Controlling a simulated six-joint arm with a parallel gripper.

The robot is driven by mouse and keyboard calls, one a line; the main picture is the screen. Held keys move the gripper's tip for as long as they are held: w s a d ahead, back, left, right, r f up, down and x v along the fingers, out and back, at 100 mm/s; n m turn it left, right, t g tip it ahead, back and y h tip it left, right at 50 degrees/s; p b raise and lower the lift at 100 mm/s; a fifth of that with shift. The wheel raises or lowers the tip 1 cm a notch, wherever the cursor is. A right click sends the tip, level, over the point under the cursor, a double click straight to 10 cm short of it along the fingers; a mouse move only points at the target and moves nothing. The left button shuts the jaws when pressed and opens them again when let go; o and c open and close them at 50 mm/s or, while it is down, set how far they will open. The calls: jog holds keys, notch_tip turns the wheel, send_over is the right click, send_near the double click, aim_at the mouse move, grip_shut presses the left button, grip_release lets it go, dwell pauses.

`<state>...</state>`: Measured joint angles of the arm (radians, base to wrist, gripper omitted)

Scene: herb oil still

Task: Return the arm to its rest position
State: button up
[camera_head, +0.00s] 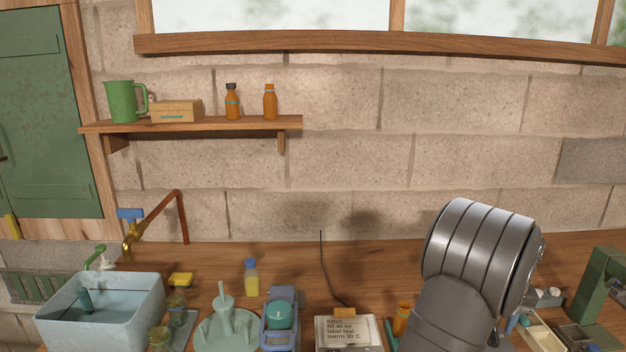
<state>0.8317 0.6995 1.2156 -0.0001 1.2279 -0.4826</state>
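My arm shows at the lower right as a large grey ribbed joint and a dark link below it, in front of the wooden bench (380,265). My gripper itself does not show, so I cannot see whether it is open or holds anything. The arm hides part of the bench behind it, including part of an orange bottle (402,317).
On the bench stand a blue basin (115,322), a pale green stand (228,330), a yellow bottle (251,280), a blue-grey holder (280,325), a labelled box (348,332) and a green frame (598,290). A wall shelf (200,124) holds bottles and a green jug (122,102).

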jog(key=shift+f, duration=1.1)
jog(key=shift+r, duration=0.15)
notch_tip(320, 180, up, 17)
notch_tip(320, 180, down, 18)
jog(key=shift+r, duration=0.15)
jog(key=shift+r+n, duration=0.25)
jog(key=shift+n, duration=0.55)
jog(key=n, duration=0.6)
jog(key=shift+a, duration=0.2)
jog(key=shift+n, duration=0.3)
